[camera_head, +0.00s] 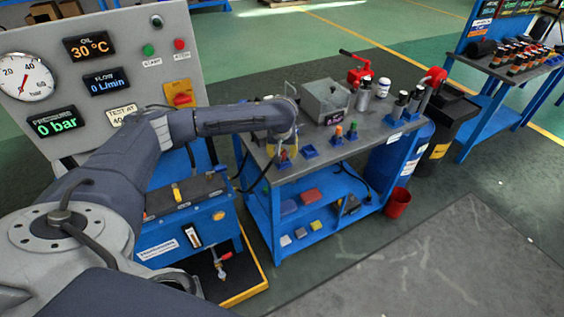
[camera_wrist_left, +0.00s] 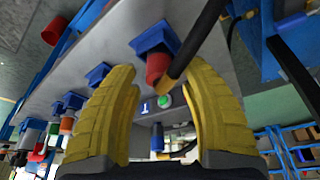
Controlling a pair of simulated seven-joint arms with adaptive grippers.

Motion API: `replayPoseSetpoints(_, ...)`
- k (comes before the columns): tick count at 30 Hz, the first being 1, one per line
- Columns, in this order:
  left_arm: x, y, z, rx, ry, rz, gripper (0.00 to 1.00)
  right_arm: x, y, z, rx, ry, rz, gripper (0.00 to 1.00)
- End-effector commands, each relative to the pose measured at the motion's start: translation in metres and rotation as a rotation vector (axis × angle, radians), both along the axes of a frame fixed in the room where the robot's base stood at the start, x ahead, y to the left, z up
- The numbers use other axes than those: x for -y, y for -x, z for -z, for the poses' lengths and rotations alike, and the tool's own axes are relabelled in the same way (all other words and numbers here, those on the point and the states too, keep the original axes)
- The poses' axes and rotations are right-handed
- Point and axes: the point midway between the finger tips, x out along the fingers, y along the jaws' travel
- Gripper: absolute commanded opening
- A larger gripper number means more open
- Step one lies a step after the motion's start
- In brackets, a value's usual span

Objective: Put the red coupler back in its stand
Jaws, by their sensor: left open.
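The red coupler (camera_wrist_left: 157,66) shows in the left wrist view, with a brass end and a black hose beside it. Its other end is at a blue stand (camera_wrist_left: 152,36) and appears seated in it, though the exact fit is hard to tell. My left gripper (camera_wrist_left: 158,68) is open, with its yellow fingers either side of the coupler in the picture and no clear contact. In the head view my left gripper (camera_head: 276,148) is over the near left part of the bench and partly hides the coupler. My right gripper is not in view.
An empty blue stand (camera_head: 309,152) is to the right, then stands with an orange coupler (camera_head: 339,131) and a green coupler (camera_head: 352,128). A grey box (camera_head: 326,98) and a red hand pump (camera_head: 358,70) stand behind. The gauge panel (camera_head: 95,75) is at left.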

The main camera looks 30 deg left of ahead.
Motion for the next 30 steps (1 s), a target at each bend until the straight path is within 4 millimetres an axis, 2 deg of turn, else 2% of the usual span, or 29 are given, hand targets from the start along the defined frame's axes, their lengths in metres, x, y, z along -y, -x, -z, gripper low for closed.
replayPoseSetpoints(15, 0.006, 0.009, -0.030, 0.000, 0.001, 0.000, 0.45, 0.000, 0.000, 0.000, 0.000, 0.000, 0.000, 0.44)
replayPoseSetpoints(30, 0.006, 0.011, -0.034, -0.001, 0.001, 0.000, 0.45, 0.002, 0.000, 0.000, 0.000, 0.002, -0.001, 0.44)
